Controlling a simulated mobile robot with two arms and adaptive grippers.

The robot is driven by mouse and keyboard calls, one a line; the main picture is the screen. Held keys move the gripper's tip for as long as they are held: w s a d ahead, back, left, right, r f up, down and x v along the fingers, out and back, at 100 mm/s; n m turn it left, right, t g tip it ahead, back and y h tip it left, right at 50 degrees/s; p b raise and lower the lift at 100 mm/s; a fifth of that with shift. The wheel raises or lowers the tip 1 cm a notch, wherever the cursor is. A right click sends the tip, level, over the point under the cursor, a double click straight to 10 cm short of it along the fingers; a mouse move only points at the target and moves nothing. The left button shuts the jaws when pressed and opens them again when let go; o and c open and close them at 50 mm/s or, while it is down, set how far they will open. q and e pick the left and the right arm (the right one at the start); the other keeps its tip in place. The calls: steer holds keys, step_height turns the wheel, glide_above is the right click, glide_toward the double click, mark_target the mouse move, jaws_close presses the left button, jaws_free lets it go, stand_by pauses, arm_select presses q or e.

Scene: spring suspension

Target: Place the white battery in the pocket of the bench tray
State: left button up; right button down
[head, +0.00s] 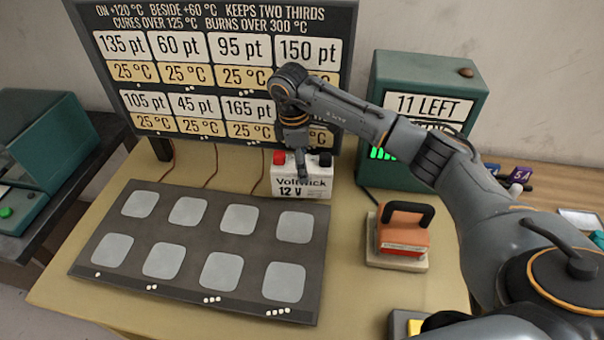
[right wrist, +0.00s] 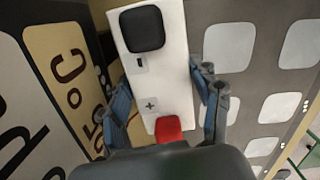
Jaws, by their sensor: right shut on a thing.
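The white battery (head: 301,187), marked "Voltwick 12 V", has a red and a black terminal on top. In the head view it is upright behind the back right edge of the dark slab; I cannot tell whether it touches the table. My right gripper (head: 300,165) is shut on it from above. In the right wrist view the fingers (right wrist: 165,75) lie on both sides of the battery's white top (right wrist: 155,78). No tray with a clear battery pocket can be made out; the dark slab (head: 165,243) carries several pale rounded squares. My left gripper is not in view.
A sign board (head: 215,75) with temperature cards stands close behind the battery. A green box (head: 425,110) reading "11 LEFT" stands at the back right. An orange block with a black handle (head: 402,238) sits on a pale base. Bare yellow table (head: 345,285) lies right of the slab.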

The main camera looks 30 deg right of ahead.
steer(key=s+a+r+p, duration=0.4)
steer(key=s+r, duration=0.5)
steer(key=s, duration=0.3)
steer(key=shift+s+a+r+p, duration=0.2)
steer(key=shift+s+a+p, duration=0.15)
steer(key=shift+p, duration=0.2)
